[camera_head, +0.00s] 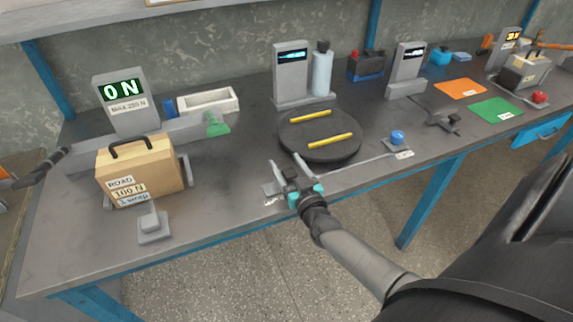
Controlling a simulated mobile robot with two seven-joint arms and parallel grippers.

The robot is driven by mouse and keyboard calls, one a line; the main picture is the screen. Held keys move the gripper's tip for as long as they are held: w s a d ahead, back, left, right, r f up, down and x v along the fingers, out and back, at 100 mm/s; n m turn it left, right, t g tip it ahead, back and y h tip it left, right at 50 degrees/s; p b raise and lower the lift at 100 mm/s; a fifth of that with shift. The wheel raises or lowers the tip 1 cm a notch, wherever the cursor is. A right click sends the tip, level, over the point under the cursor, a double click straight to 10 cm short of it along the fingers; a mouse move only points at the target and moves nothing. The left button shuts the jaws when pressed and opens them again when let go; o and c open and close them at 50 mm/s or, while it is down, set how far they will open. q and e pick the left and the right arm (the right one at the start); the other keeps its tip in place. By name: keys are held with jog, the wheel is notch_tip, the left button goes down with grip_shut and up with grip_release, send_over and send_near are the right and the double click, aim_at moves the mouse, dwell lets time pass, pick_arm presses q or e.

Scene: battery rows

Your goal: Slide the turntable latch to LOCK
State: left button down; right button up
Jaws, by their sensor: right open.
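The turntable (318,147) is a round black disc with two yellow strips on top, in the middle of the workbench. My right gripper (286,164) is open at the turntable's front left edge, with its fingers pointing toward the disc. A small grey part (268,189), possibly the latch, shows just left of the gripper, with a white label (270,202) in front of it. The gripper partly hides this area, so I cannot tell the latch's position or whether a finger touches it. I do not see my left gripper.
A blue knob (397,137) stands right of the turntable. A display post (291,75) and a bottle (322,72) stand behind it. A cardboard box (140,172) sits at the left. A grey block with an upright stub (153,226) is near the front edge.

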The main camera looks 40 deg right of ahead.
jog(key=p+v, duration=0.2)
jog(key=v, duration=1.3)
jog(key=shift+p, duration=0.4)
jog(key=shift+s, duration=0.1)
